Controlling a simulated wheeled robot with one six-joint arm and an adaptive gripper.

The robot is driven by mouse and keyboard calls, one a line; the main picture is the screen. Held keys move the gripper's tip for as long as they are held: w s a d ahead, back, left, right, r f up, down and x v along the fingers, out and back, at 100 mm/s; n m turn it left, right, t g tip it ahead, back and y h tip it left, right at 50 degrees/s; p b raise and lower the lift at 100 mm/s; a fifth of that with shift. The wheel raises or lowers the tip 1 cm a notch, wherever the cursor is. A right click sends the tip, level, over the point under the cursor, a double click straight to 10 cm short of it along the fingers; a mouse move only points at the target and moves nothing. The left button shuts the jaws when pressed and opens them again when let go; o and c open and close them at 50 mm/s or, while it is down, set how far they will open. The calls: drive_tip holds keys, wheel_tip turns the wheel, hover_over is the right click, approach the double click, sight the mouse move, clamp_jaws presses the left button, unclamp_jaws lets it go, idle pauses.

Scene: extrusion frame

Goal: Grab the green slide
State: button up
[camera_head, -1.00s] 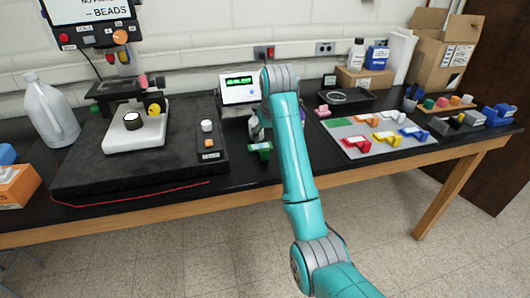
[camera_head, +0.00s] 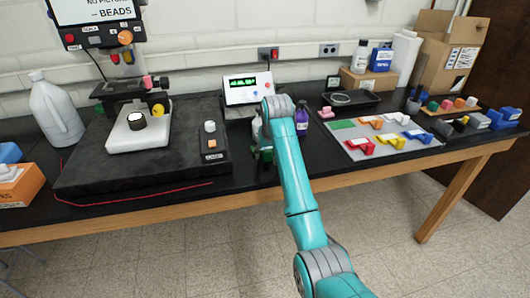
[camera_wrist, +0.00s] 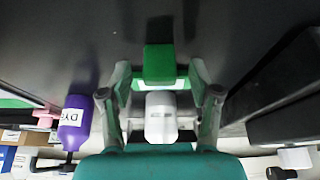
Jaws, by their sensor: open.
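The green slide (camera_wrist: 159,62) shows in the wrist view as a green block on the dark tabletop, between the two fingers of my gripper (camera_wrist: 160,82). The fingers stand apart, one on each side of it, with no clear grip on it. A pale, bottle-like object (camera_wrist: 161,118) also shows between the fingers, just below the green block in the picture. In the head view the green slide (camera_head: 265,154) is mostly hidden behind my teal arm, and my gripper is largely hidden there too.
A purple dye bottle (camera_head: 301,121) stands right of my arm; it also shows in the wrist view (camera_wrist: 74,122). A black platform (camera_head: 95,183) with a microscope-like device is at left. A grey tray (camera_head: 361,153) of coloured parts lies right. A display box (camera_head: 247,89) stands behind.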

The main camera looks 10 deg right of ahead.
clamp_jaws()
